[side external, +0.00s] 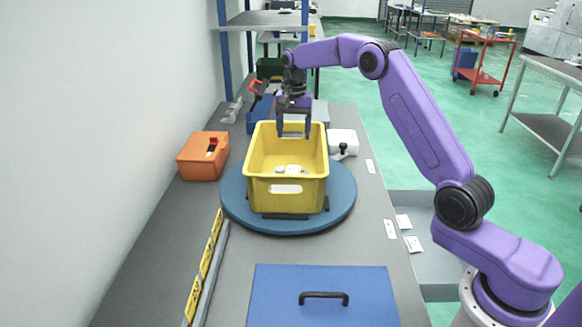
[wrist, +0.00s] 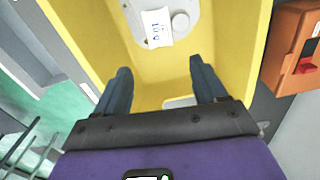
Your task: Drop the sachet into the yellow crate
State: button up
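The yellow crate (side external: 262,183) stands on a round blue turntable, and its inside fills much of the wrist view (wrist: 85,35). A small white piece with dark writing (wrist: 156,28), which looks like the sachet, lies in the crate on a pale grey casting (wrist: 182,12). In the side view the crate's contents are small and pale, and I cannot tell them apart. My gripper (side external: 294,133) points down over the far part of the crate. In the wrist view its two fingers (wrist: 160,66) are apart with nothing between them.
The blue turntable (side external: 235,205) rests on the grey bench. An orange box (side external: 200,160) is left of the crate, a white box (side external: 342,138) right. Blue bins (side external: 259,115) stand behind. A blue lid with a black handle (side external: 280,300) lies in front.

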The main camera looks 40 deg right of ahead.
notch_tip(320, 180, up, 12)
dwell(0.8)
